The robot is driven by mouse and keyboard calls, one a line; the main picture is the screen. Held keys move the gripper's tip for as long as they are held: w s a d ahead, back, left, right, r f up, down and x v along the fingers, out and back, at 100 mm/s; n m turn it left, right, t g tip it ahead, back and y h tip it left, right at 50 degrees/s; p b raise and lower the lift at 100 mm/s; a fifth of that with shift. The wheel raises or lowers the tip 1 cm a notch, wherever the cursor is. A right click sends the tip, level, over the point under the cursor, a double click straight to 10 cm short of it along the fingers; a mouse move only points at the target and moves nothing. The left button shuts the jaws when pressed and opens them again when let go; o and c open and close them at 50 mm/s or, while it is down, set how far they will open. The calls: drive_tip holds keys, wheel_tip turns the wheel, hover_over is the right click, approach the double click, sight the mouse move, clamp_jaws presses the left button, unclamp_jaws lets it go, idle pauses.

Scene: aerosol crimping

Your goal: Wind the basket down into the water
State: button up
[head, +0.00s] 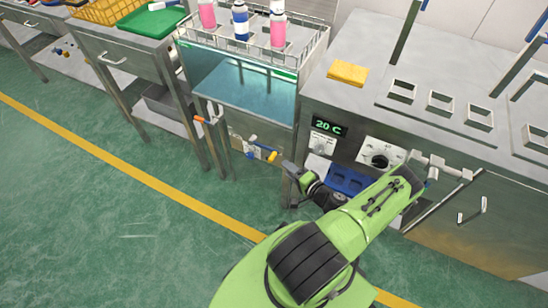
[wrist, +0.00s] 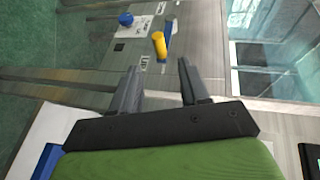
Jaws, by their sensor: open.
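The wire basket (head: 300,40) sits at the top of the tank, above the water, with several pink and blue-and-white cans standing in it. The water (head: 245,88) shows blue-green through the tank's clear front. A yellow handle (head: 272,156) and a blue knob (head: 252,138) are on the panel below the tank. In the wrist view the yellow handle (wrist: 159,45) lies just ahead of my gripper (wrist: 160,68), and the blue knob (wrist: 126,19) is farther left. My gripper (head: 289,170) is open and empty, apart from the handle.
An orange-ended lever (head: 199,119) is at the tank's left side. A steel bench (head: 350,100) with a 20 C display (head: 327,125) and a yellow cloth (head: 347,73) stands right. The green floor in front is clear.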

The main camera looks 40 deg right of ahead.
sight(272, 158)
drive_tip(key=b+x, duration=0.3)
drive_tip(key=x, duration=0.7)
drive_tip(key=shift+w+f, duration=0.1)
drive_tip(key=shift+w, duration=0.05)
clamp_jaws()
